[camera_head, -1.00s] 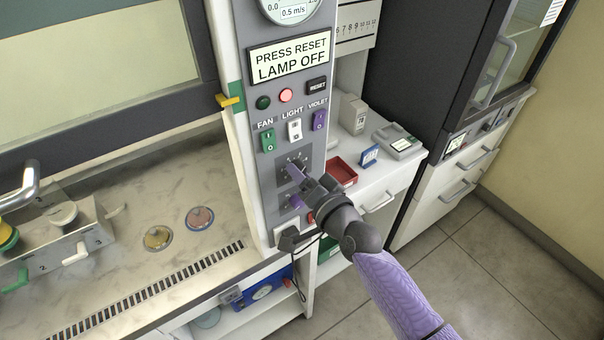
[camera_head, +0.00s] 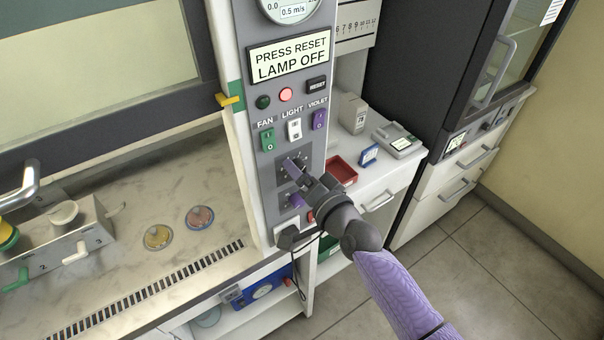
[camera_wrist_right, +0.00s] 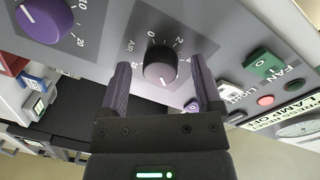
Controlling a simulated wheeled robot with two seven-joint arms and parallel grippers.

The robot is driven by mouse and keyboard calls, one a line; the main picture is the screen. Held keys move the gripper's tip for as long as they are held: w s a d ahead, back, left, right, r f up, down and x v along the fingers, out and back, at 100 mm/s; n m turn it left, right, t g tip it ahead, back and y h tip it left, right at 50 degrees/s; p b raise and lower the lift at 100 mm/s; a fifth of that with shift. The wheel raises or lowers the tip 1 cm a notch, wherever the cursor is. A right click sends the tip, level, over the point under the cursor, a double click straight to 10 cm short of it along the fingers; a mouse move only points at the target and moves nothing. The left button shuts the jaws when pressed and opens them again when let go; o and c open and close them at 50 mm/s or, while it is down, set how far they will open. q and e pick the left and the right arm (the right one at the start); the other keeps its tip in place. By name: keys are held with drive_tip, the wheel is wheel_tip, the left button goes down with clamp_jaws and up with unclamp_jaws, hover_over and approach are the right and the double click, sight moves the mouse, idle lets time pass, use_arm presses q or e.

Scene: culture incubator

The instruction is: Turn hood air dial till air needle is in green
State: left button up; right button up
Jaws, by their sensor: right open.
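The air dial (camera_wrist_right: 160,65) is a dark round knob with a white mark, on the grey hood panel in the right wrist view. Its scale reads AIR, with 0, 2 and 4 legible. My right gripper (camera_head: 294,167) is open at the panel in the head view and hides most of this dial. In the right wrist view its purple fingers stand on either side of the dial; contact cannot be told. The air gauge (camera_head: 290,9) is cut off at the top of the head view, so its needle and green zone are not visible. My left gripper is not in view.
A second, purple dial (camera_wrist_right: 46,17) sits beside the air dial. Above are the fan switch (camera_head: 267,139), light switch (camera_head: 294,129), violet switch (camera_head: 319,120) and reset button (camera_head: 317,85). The display (camera_head: 289,58) reads PRESS RESET LAMP OFF. A red tray (camera_head: 342,170) is right of the panel.

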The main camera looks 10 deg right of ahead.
drive_tip(key=v, duration=1)
drive_tip(key=shift+f, duration=0.1)
drive_tip(key=s+d+f+n+g+h+b, duration=0.1)
drive_tip(key=s+f+g+b, duration=0.2)
drive_tip(key=f, duration=0.9)
drive_tip(key=s+d+f+n+g+h+b, duration=0.2)
drive_tip(key=s+f+b, duration=0.15)
drive_tip(key=f, duration=0.75)
drive_tip(key=s+d+f+n+g+h+b, duration=0.1)
drive_tip(key=s+f+g+b, duration=0.25)
drive_tip(key=f, duration=0.85)
drive_tip(key=s+f+n+g+h+b, duration=0.1)
drive_tip(key=s+f+n+g+b, duration=0.1)
drive_tip(key=s+f, duration=0.6)
drive_tip(key=s+f+n+g+b, duration=0.3)
drive_tip(key=s+f, duration=0.6)
drive_tip(key=s, duration=0.5)
drive_tip(key=shift+s+d+f+n+g+h, duration=0.2)
drive_tip(key=shift+s+d+n+g+h, duration=0.3)
drive_tip(key=shift+g, duration=0.65)
